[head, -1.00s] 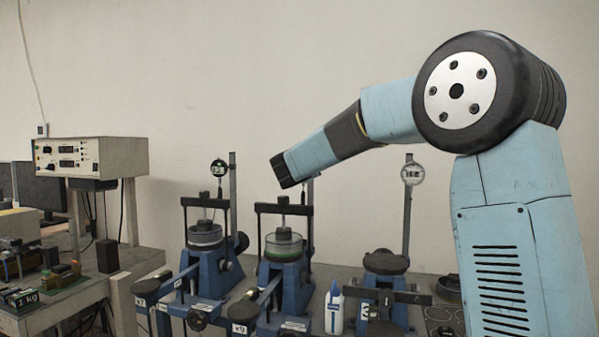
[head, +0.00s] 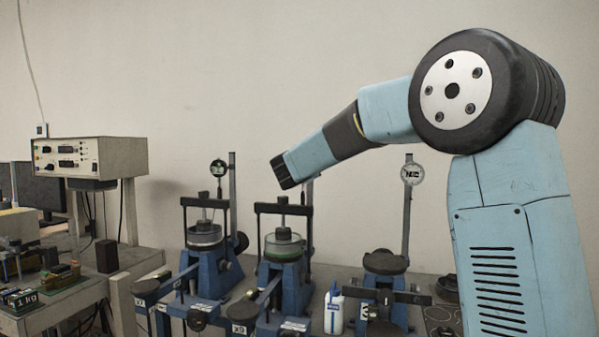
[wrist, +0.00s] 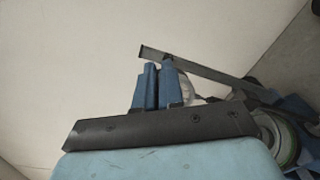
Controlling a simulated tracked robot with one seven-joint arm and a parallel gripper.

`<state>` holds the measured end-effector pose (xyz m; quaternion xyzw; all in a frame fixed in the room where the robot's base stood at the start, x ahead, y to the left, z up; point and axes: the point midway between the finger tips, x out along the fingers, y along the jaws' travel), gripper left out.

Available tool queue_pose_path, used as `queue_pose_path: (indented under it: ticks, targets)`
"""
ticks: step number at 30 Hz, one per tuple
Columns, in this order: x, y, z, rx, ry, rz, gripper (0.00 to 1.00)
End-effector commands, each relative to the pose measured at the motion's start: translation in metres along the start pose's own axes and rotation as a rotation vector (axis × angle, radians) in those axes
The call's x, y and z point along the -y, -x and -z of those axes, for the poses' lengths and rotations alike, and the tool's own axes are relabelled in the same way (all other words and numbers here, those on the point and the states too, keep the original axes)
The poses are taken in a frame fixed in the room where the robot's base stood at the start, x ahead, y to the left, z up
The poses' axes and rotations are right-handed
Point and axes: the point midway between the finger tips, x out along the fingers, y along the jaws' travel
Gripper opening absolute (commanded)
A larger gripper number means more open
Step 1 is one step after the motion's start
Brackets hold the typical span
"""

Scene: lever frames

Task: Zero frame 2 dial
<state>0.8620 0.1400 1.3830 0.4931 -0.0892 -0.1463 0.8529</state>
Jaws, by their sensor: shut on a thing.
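Frame 2 (head: 283,246) is the middle blue lever frame in the head view, with a green-rimmed round cell under its crossbar. Its dial is hidden there behind the end of my arm. In the wrist view the two blue fingers of my gripper (wrist: 158,72) stand close together, shut on the frame 2 dial. A pale rounded part of the dial (wrist: 187,88) shows just right of the fingers. Its face and reading are hidden. The grey post (wrist: 205,75) of the frame runs slanting past the fingertips. The round cell (wrist: 277,135) is at lower right.
Frame 1 (head: 207,262) stands left with its dial (head: 218,168). Frame 3 (head: 383,290) stands right with a dial (head: 411,174) on a post. A white bottle (head: 334,311) stands between frames 2 and 3. A side bench holds a control box (head: 90,156).

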Motion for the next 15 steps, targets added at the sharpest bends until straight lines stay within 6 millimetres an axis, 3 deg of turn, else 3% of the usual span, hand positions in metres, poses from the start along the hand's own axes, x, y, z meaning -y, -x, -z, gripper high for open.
queue_pose_path:
  ticks: [1,9,15]
  targets:
    - [0.006,-0.009,-0.005,0.011,0.002,0.009,0.0]
    - [0.005,-0.008,-0.013,0.012,0.002,0.009,0.0]
    - [0.004,0.005,-0.014,0.014,0.001,0.008,0.0]
